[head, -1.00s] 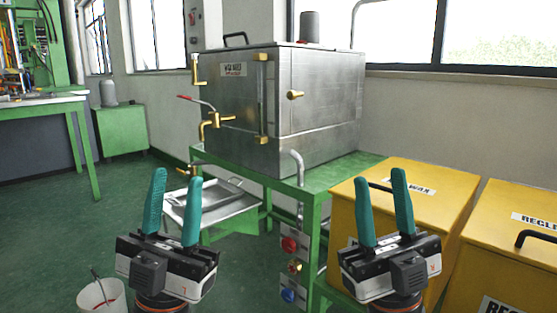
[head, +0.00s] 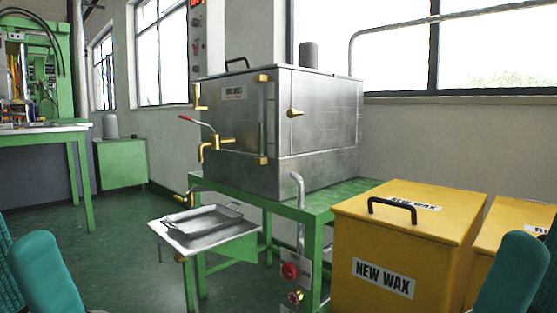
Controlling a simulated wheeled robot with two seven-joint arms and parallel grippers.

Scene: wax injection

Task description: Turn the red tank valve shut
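A steel wax tank (head: 322,125) stands on a green table. On its left side is a brass tap (head: 216,145) with a lever that ends in a red handle (head: 187,119), pointing up and left. A red round knob (head: 290,271) also shows on a panel below the table's front corner.
A metal tray (head: 203,222) lies on a low shelf (head: 245,231) below the tap. Yellow wax boxes, one marked NEW WAX (head: 345,235), stand at the right. A brass fitting (head: 296,297) is below the red knob. Green floor is clear at the left.

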